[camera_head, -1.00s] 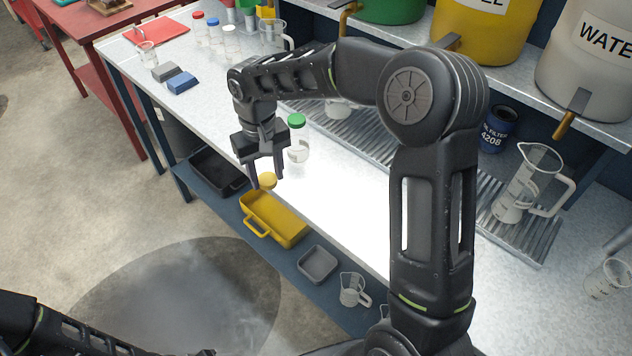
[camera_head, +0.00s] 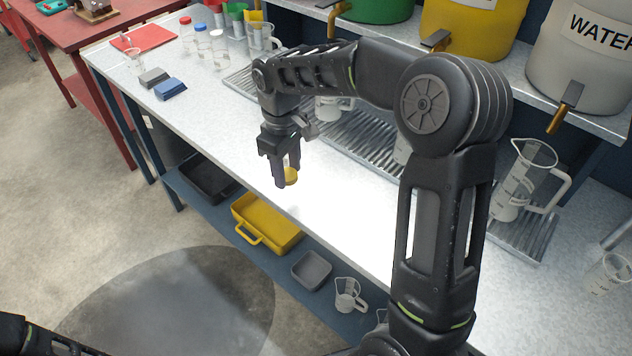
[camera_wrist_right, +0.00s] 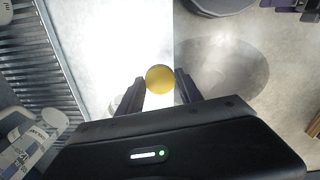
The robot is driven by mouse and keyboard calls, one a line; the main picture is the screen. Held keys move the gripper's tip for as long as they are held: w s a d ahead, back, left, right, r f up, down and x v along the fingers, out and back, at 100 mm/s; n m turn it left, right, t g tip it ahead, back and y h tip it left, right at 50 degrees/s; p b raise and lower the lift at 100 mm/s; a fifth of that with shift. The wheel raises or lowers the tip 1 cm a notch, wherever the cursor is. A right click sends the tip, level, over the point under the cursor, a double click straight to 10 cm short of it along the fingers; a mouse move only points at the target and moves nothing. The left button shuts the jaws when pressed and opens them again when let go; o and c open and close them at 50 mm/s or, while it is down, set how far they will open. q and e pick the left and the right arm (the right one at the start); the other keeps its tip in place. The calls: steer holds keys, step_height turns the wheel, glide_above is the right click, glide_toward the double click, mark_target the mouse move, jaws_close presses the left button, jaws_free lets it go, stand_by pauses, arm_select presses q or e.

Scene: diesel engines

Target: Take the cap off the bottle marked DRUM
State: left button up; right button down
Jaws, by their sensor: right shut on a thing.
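My right gripper (camera_head: 281,181) is over the front part of the bench and points down. It is shut on a round yellow cap (camera_head: 291,175). The cap also shows between the fingertips in the right wrist view (camera_wrist_right: 160,79). I cannot tell from these frames whether a bottle is under the cap. My left gripper is out of view.
A ribbed drain tray (camera_head: 365,140) runs along the bench, with a clear jug (camera_head: 525,185) at its right. A blue block (camera_head: 171,88) and a grey block (camera_head: 154,77) lie at left. A yellow tray (camera_head: 275,228) sits on the lower shelf.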

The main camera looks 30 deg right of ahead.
steer(key=s+d+r+n+b, duration=0.2)
steer(key=s+d+n, duration=0.4)
steer(key=d+n, duration=0.4)
steer(key=shift+d+n, duration=0.4)
steer(key=shift+d, duration=0.4)
steer(key=shift+s, duration=0.1)
glide_above(344, 198)
steer(key=shift+f, duration=3.1)
step_height(344, 198, down, 4)
steer(key=shift+r+p, duration=0.25)
steer(key=shift+p, duration=0.1)
steer(key=shift+f, duration=0.1)
steer(key=shift+f, duration=0.1)
